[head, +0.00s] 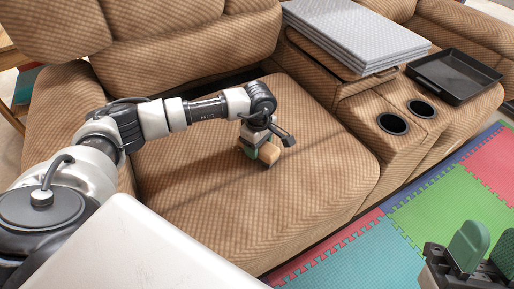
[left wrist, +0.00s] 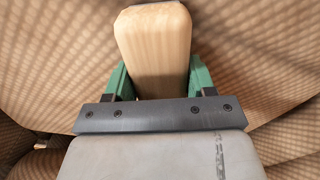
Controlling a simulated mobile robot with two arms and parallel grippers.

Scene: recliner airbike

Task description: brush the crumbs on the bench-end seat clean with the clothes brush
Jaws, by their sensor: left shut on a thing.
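My left gripper (head: 256,146) is shut on the clothes brush (head: 268,153), low over the middle of the brown checked seat (head: 215,205). The brush's pale wooden body also shows in the left wrist view (left wrist: 155,48), between the green fingers of the left gripper (left wrist: 160,80). Its bristles are hidden, so I cannot tell whether they touch the seat. I can make out no crumbs on the seat at this size. My right gripper (head: 487,256) is at the lower right over the floor mat, its green fingers apart and empty.
To the right of the seat, a console has two cup holders (head: 393,124), a black tray (head: 455,75) and grey folded panels (head: 355,35). Backrests rise behind. Coloured foam mats (head: 440,210) cover the floor at the right.

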